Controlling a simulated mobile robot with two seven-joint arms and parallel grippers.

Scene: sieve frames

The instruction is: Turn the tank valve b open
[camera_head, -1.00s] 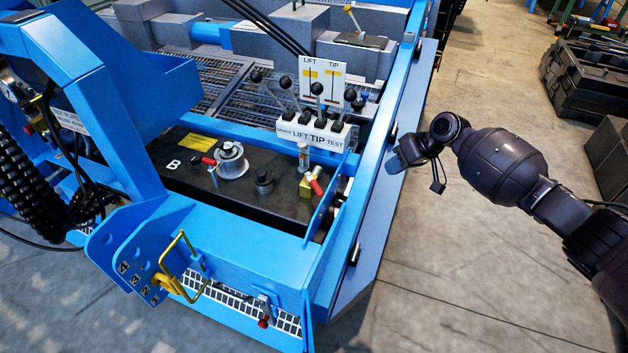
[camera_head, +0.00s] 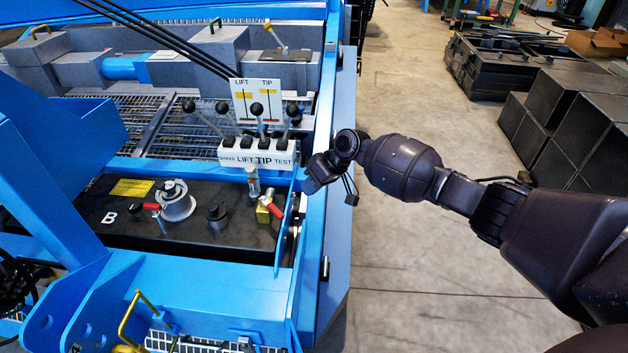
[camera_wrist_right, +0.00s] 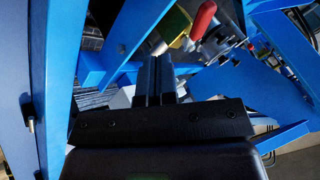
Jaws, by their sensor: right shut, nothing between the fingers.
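The black tank top marked B (camera_head: 107,217) lies inside the blue frame. A brass valve with a red handle (camera_head: 268,209) stands at its right end. A second red handle (camera_head: 152,206) lies beside the silver filler cap (camera_head: 174,200). I cannot tell from labels which one is valve b. My right gripper (camera_head: 312,178) is shut and empty, over the blue side rail, just right of and above the brass valve, apart from it. In the right wrist view, its fingers (camera_wrist_right: 153,80) are together, with a red handle (camera_wrist_right: 203,18) and brass body beyond them. My left gripper is not in view.
A lever block marked LIFT, TIP and TEST (camera_head: 256,153) with several black-knobbed levers stands behind the tank. A blue upright plate (camera_head: 285,225) stands between the brass valve and the side rail. Black crates (camera_head: 560,110) stand at the right; the floor between is clear.

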